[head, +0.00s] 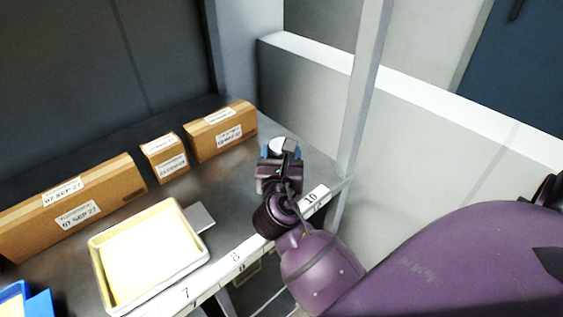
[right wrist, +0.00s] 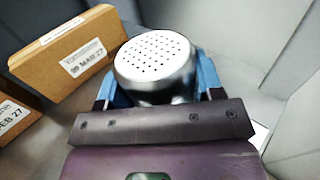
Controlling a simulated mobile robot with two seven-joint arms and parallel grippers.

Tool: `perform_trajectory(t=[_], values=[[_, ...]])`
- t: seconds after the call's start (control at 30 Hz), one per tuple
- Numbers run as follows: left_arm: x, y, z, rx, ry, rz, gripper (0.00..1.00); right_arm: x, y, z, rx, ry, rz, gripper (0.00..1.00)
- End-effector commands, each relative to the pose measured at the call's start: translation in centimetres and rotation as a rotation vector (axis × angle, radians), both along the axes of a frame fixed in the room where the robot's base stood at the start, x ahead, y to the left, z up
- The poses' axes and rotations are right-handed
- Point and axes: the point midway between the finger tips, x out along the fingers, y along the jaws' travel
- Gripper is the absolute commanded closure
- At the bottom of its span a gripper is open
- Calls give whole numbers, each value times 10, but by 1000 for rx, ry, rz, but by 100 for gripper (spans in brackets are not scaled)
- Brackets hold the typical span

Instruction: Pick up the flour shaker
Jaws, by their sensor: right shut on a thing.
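The flour shaker (right wrist: 154,62) is a metal cylinder with a domed, perforated top. In the right wrist view it stands between the two blue fingers of my right gripper (right wrist: 156,88), which is shut on it. In the head view the shaker (head: 284,145) shows as a pale round top at the far end of my right gripper (head: 280,156), over the shelf near its right end. The lower part of the shaker is hidden by the gripper. I cannot tell whether it touches the shelf. My left gripper is not in view.
A cardboard box (head: 221,131) stands left of the shaker, with a smaller box (head: 165,157) and a long box (head: 70,208) further left. A grey post (head: 361,95) rises at the shelf's right end.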

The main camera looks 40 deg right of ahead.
Motion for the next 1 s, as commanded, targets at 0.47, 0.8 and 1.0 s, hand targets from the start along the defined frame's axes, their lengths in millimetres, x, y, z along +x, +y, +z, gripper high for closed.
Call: perform_trajectory(t=[0.47, 0.8, 1.0], values=[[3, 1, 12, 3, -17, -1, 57, 0, 0, 25, -1, -10, 0, 69], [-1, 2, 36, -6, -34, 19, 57, 0, 0, 111, -1, -15, 0, 69], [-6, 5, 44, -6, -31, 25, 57, 0, 0, 157, 0, -11, 0, 69]])
